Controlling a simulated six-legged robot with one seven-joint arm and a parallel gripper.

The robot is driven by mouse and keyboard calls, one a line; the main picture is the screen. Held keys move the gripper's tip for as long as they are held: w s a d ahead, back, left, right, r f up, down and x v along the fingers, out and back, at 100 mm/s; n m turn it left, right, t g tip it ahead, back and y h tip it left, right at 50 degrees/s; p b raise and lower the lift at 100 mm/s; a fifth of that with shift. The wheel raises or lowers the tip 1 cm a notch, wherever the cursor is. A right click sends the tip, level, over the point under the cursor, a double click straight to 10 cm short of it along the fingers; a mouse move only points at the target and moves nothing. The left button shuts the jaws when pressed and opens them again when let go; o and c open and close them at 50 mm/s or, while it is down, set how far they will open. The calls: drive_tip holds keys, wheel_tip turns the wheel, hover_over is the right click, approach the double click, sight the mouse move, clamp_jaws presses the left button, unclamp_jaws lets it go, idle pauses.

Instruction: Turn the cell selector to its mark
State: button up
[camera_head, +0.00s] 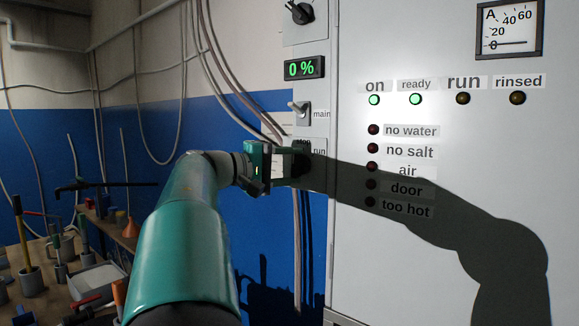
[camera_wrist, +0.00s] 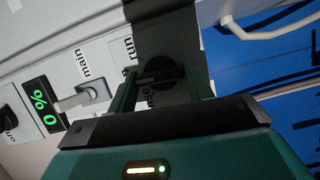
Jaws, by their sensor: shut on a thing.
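A dark round selector knob (camera_wrist: 158,72) with a pale pointer line sits on the panel strip, between labels that read stop and run. My gripper (camera_wrist: 160,90) is around it in the wrist view, one green finger on each side, shut on the knob. In the head view my gripper (camera_head: 294,164) reaches the strip just below the main switch and hides most of this knob. The exact pointer setting against its mark cannot be told. A second black knob (camera_head: 301,12), also in the wrist view (camera_wrist: 14,118), is above the 0 % display (camera_head: 304,68).
The main lever switch (camera_head: 299,108) is close above my gripper. On the white cabinet, the on lamp (camera_head: 374,100) and ready lamp (camera_head: 415,99) glow green; run (camera_head: 463,98) and rinsed are dark. The ammeter (camera_head: 509,28) reads near 0. Cables hang behind; a cluttered bench (camera_head: 40,290) is left.

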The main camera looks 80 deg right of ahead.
drive_tip(key=shift+n, duration=0.4)
drive_tip(key=o, duration=1)
drive_tip(key=v, duration=1.4)
drive_tip(key=shift+f, duration=0.3)
